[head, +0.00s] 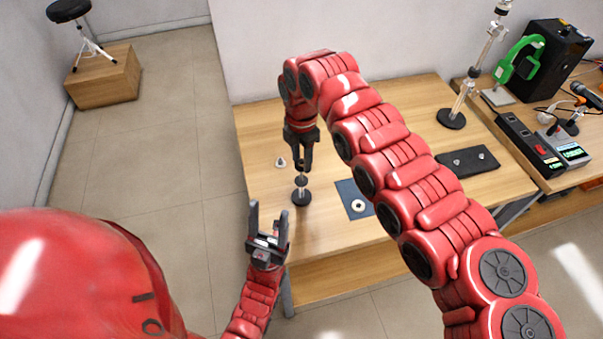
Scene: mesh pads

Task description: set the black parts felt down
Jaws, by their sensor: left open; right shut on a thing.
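My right gripper (303,165) points down over the left part of the wooden table and is shut on a small black round piece, seemingly the black parts felt (300,181). The felt is right above a small stand with a round black base (301,198). Whether the felt is around the stand's post or just above it, I cannot tell. My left gripper (268,228) is open and empty, fingers up, near the table's front left edge.
A blue mat (346,206) with a pale ring (358,205) lies right of the stand. A small silver part (281,162) is to its left. A dark mat (452,162) bearing small silver parts lies further right, near a tall stand (452,118). My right arm spans the table.

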